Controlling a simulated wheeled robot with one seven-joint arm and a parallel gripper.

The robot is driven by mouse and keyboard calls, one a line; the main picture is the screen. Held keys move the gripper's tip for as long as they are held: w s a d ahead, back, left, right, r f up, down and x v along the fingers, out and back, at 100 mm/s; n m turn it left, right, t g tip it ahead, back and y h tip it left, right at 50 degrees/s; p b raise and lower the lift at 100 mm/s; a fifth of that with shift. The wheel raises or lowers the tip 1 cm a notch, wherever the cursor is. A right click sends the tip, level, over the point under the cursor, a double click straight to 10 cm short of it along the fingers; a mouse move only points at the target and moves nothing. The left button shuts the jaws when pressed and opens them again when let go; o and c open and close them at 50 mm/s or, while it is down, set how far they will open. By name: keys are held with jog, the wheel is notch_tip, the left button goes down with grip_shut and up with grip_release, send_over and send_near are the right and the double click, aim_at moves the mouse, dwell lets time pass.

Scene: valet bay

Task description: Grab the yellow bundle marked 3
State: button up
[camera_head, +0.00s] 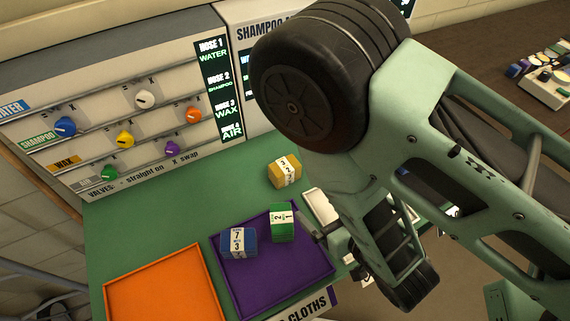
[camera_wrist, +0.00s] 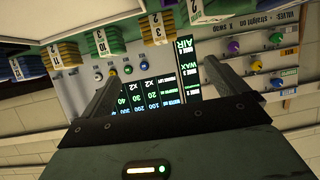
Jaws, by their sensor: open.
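A yellow bundle (camera_head: 284,171) with a white band sits on the green counter behind the purple tray in the head view. Its band shows a 3 and what looks like a 2. A yellow bundle with a similar band shows at the top of the wrist view (camera_wrist: 152,29), beyond the fingertips and apart from them. My gripper (camera_wrist: 160,68) is open, with nothing between its two fingers. In the head view my arm hides most of the area to the right of the bundle.
The purple tray (camera_head: 312,269) holds a blue bundle (camera_head: 238,243) and a green bundle (camera_head: 283,223). An orange tray (camera_head: 160,286) lies empty at left. A valve panel (camera_head: 140,125) stands behind the counter. The wrist view shows more bundles (camera_wrist: 62,55) at left.

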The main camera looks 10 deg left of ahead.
jog(key=b, duration=1)
send_near(286, 167)
jog(key=shift+s+d+f+y, duration=0.3)
jog(key=shift+s+d, duration=0.05)
jog(key=shift+s, duration=0.25)
jog(key=b, duration=0.2)
jog(key=w+a+b, duration=0.1)
jog(key=b, duration=0.2)
jog(key=shift+f, duration=0.25)
jog(key=b, duration=0.2)
jog(key=shift+w+f+b, duration=0.1)
jog(key=shift+w+b, duration=0.05)
jog(key=shift+b, duration=0.15)
jog(key=shift+b, duration=0.55)
jog(key=shift+r+x, duration=0.15)
jog(key=shift+x, duration=0.65)
jog(key=shift+r+x, duration=0.2)
jog(key=shift+x, duration=0.65)
jog(key=p+x, duration=0.1)
jog(key=x, duration=0.3)
jog(key=shift+w, duration=0.4)
